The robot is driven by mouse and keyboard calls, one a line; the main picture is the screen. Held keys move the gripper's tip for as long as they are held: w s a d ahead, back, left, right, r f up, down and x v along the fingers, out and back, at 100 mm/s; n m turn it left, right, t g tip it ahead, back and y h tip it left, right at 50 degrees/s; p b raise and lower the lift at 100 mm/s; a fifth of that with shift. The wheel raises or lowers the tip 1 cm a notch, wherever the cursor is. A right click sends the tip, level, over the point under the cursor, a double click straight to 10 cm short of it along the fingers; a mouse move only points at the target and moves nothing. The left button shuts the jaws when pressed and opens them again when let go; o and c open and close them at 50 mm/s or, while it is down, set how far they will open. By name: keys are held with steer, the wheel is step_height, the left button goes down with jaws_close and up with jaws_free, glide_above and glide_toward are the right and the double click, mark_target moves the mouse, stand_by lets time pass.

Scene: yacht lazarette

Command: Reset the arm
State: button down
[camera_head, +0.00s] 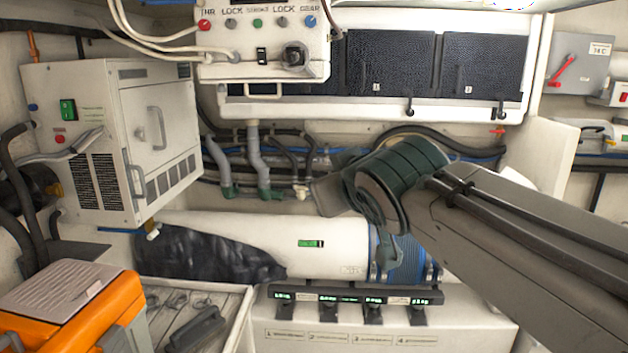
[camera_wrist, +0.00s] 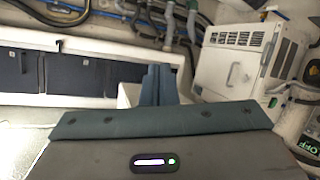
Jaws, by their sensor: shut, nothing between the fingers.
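My arm (camera_head: 530,225) reaches in from the right in the head view, in front of the white cylinder and the hoses. Its dark green wrist joint (camera_head: 403,178) is near the middle of the picture. My gripper (camera_wrist: 158,72) shows in the wrist view as two blue-grey fingers pressed together. Nothing is held between them, and they appear clear of any surface. In the head view the gripper end is partly hidden by the arm and hard to make out.
A white cabinet (camera_head: 165,130) stands at the left, above an orange case (camera_head: 105,310). A control box (camera_head: 262,70) hangs at the top. Dark lockers (camera_head: 390,65) line the back. A white cylinder (camera_head: 270,240) lies behind a row of small displays (camera_head: 350,297).

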steer(key=s+d+f+m+g+h, duration=0.1)
steer(key=s+d+f+m+g, duration=0.1)
steer(key=s+f, duration=0.3)
steer(key=s+d+f+m+g+h, duration=0.1)
steer(key=s+d+f+g, duration=0.3)
steer(key=f, duration=0.9)
steer(key=s+d+f+m+g+h, duration=0.1)
steer(key=s+d+f+m+g, duration=0.1)
steer(key=s+d+f, duration=0.3)
step_height(320, 180, down, 4)
steer(key=shift+s+d+m+g, duration=0.2)
steer(key=shift+s+m+g, duration=0.2)
steer(key=shift+s+g, duration=0.65)
steer(key=shift+s, duration=0.15)
